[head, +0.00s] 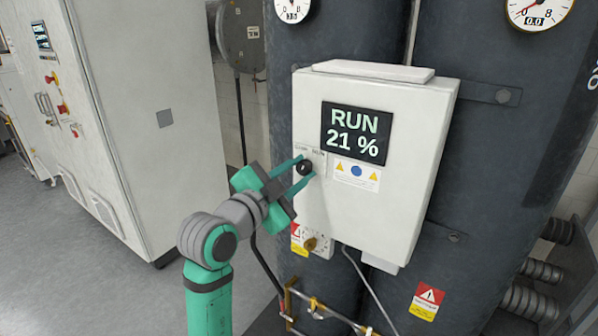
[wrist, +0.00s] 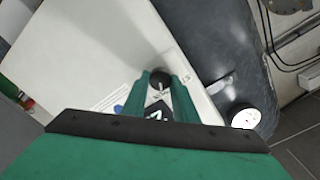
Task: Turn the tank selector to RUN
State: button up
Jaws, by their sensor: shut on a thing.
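The tank selector is a black round knob (head: 304,168) on the left of the white control box (head: 405,185). The box display (head: 356,132) reads RUN 21 %. My gripper (head: 304,171) has its two green fingers on either side of the knob, shut on it. The wrist view shows the knob (wrist: 160,78) between the fingertips (wrist: 160,80). The fingers partly hide the knob's sides. The small lettering around the knob is too small to read, so its pointer position cannot be told.
The box is mounted on dark tanks (head: 500,150) with gauges (head: 540,10) above. A brass-coloured knob (head: 311,243) sits below the selector, with brass pipework (head: 315,305) lower down. A grey-white cabinet (head: 150,120) stands to the left. Open floor (head: 45,230) lies at the lower left.

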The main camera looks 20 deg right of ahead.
jog(key=o, duration=1.1)
jog(key=shift+c, duration=0.2)
jog(key=v, duration=1.1)
jog(key=shift+f, duration=0.1)
